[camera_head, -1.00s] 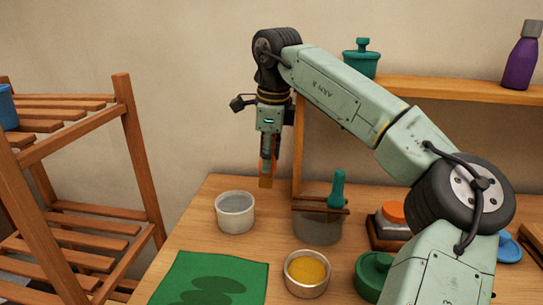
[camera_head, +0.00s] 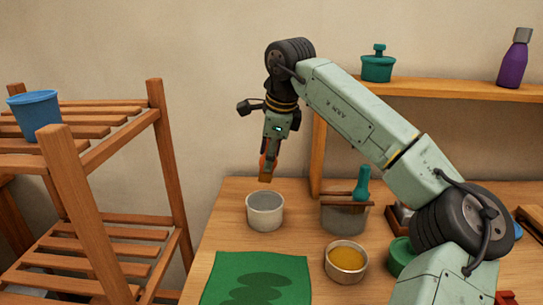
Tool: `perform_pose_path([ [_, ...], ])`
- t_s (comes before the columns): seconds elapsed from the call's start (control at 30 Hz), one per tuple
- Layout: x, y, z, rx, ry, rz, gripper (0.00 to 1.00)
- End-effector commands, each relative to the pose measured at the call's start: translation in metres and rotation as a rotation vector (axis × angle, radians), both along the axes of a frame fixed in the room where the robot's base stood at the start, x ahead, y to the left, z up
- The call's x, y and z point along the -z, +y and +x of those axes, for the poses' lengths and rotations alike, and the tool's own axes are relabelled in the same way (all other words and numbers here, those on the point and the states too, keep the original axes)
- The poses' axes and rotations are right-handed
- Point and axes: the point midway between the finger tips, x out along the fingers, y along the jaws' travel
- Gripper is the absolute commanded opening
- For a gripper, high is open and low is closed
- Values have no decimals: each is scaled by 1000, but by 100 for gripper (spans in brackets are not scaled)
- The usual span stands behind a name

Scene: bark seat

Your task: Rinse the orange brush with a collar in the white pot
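My gripper (camera_head: 271,150) points down, tilted a little, and is shut on the orange brush (camera_head: 266,173). The brush hangs below the fingers with its lower end down; its collar is too small to make out. The white pot (camera_head: 265,222) stands on the table with a grey surface inside. In the picture the brush's lower end is just above the pot's rim, apart from it.
A grey pot (camera_head: 343,218) with a rack and a green-handled tool stands right of the white pot. A bowl of yellow stuff (camera_head: 346,275) and a green mat (camera_head: 225,292) lie in front. A wooden rack (camera_head: 165,165) with a blue bucket (camera_head: 35,112) stands left.

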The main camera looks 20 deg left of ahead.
Motion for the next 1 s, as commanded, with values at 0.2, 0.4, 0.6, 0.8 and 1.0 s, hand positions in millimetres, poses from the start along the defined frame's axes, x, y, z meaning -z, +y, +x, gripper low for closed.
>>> perform_pose_path([
  [0.2, 2, 1, 1, -5, -7, 7, 8],
  [0.4, 14, 1, 1, -5, -7, 8, 8],
  [0.6, 36, 1, 1, -5, -7, 8, 8],
  [0.8, 55, 1, 0, -7, -6, 7, 8],
  [1.0, 60, 1, 0, -6, -7, 6, 8],
])
